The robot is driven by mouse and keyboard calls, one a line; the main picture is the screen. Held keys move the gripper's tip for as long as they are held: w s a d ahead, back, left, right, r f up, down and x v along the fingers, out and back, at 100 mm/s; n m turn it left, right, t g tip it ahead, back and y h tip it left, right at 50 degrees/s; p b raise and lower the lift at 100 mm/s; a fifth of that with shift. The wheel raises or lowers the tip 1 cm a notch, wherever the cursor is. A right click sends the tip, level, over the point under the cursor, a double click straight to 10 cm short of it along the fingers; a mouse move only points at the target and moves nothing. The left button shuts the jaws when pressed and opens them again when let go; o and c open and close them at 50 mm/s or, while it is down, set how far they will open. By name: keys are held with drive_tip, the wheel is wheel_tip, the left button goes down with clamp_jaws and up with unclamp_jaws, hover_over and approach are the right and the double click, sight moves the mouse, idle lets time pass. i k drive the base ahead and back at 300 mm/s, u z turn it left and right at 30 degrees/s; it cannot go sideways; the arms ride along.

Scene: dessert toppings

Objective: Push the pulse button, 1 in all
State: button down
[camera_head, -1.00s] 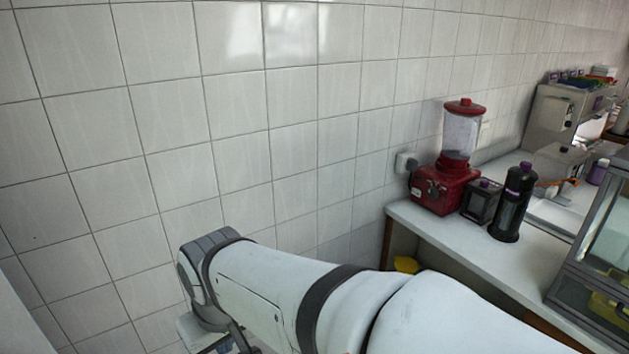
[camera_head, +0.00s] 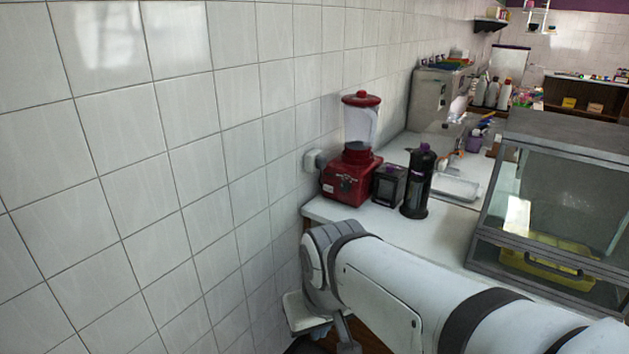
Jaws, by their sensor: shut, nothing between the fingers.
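A red blender (camera_head: 352,178) with a clear jar and a red lid stands against the tiled wall, on the left end of the white counter. Its base has small controls (camera_head: 345,187) on the front. They are too small to tell which one is the pulse button. My white arm reaches in from the lower right, and its wrist is in front of the counter's near left corner, below and short of the blender. My gripper's fingers do not show; the arm's end runs off the bottom edge.
A small dark box (camera_head: 389,185) and a black bottle with a purple cap (camera_head: 418,182) stand right of the blender. A glass display case (camera_head: 555,145) is at the right. A wall socket with a plug (camera_head: 312,160) is left of the blender.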

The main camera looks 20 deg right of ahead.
sight(329, 187)
drive_tip(key=z, duration=0.1)
drive_tip(key=i, duration=1)
